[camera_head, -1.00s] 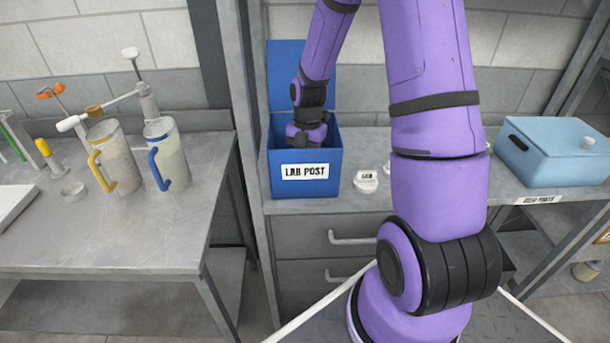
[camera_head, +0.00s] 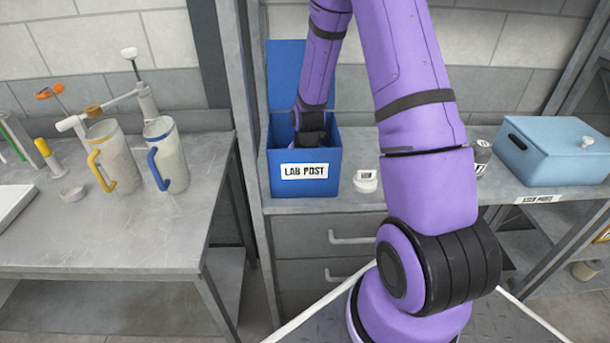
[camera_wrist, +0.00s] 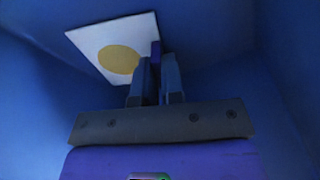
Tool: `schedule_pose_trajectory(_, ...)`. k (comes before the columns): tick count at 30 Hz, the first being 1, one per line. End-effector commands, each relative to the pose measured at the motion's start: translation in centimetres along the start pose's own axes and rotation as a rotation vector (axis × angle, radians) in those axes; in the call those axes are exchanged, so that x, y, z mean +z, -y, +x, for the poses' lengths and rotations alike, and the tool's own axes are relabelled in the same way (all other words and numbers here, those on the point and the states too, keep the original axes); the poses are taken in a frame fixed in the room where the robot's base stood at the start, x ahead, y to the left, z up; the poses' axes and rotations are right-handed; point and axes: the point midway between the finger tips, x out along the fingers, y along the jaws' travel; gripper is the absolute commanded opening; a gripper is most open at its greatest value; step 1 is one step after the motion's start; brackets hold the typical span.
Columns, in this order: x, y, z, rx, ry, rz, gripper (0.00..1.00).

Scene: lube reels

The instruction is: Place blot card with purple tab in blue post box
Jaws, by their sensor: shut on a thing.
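The blue post box (camera_head: 277,182), labelled LAB POST, stands open on the bench with its lid up behind it. My arm reaches down into it, and the box walls hide my gripper in the head view. In the wrist view the blue box walls (camera_wrist: 35,95) surround my gripper (camera_wrist: 157,62). The blot card (camera_wrist: 100,45) is white with a yellow round spot, and its purple tab (camera_wrist: 155,52) is between the fingertips. My gripper is shut on the tab, and the card lies flat-looking beyond the fingers. I cannot tell whether the card touches the box floor.
A light blue lidded box (camera_head: 560,165) stands to the right on the same bench. A small white device (camera_head: 365,181) sits just right of the post box. Two jugs (camera_head: 165,155) stand on the left table.

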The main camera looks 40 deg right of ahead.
Motion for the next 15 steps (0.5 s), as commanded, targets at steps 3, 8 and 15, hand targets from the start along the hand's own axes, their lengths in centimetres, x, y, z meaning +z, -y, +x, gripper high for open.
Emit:
schedule_pose_trajectory(3,0.02,0.01,0.17,0.000,0.000,0.000,0.20)
schedule_pose_trajectory(8,0.02,0.01,0.15,0.000,0.000,0.000,0.34)
schedule_pose_trajectory(15,-0.01,-0.02,-0.08,0.000,0.000,0.000,0.34)
